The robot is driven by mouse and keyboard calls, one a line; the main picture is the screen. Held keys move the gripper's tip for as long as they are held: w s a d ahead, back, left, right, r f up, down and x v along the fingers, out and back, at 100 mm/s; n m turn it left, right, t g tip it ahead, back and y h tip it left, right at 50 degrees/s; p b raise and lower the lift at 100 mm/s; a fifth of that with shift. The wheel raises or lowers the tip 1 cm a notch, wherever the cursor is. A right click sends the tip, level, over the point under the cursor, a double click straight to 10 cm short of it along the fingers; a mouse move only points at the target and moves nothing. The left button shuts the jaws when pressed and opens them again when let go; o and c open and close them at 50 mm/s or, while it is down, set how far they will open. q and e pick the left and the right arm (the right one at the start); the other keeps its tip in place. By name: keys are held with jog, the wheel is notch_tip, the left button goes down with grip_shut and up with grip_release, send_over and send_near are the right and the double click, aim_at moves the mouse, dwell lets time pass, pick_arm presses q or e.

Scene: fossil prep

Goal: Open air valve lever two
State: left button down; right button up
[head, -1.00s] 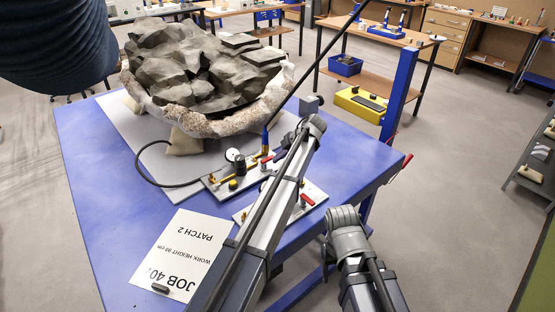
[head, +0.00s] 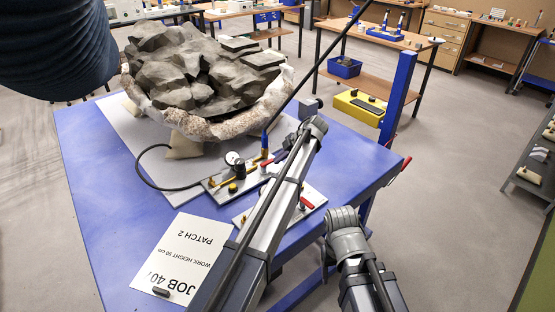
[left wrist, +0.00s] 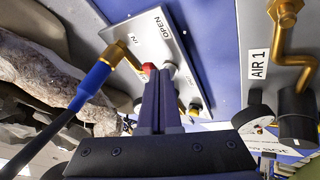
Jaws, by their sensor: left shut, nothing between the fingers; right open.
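In the head view, a metal valve plate (head: 218,192) with brass fittings and a blue-sleeved connector (head: 265,144) lies beside the rock; a red lever (head: 281,155) shows there. A second plate (head: 318,191) with a red lever (head: 306,202) lies nearer. In the left wrist view, a plate (left wrist: 122,30) marked OPEN and IN carries a red part (left wrist: 149,68) just beyond my left gripper (left wrist: 163,72). The gripper is shut and empty; contact cannot be told. A label AIR 1 (left wrist: 258,64) shows on the other plate. No "2" label is visible. My right gripper's fingers are not visible.
A large rock in a plaster jacket (head: 222,128) fills the back of the blue table (head: 95,190). A black hose (head: 142,170) curves beside the plates. A job sheet (head: 185,255) lies at the front. A blue post (head: 397,95) stands by the right edge.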

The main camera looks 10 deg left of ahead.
pick_arm(q)
jog(key=p+v, duration=0.4)
jog(key=v, duration=0.2)
jog(key=shift+s+d+r, duration=0.2)
jog(key=shift+s, duration=0.05)
jog(key=shift+s+f, duration=0.1)
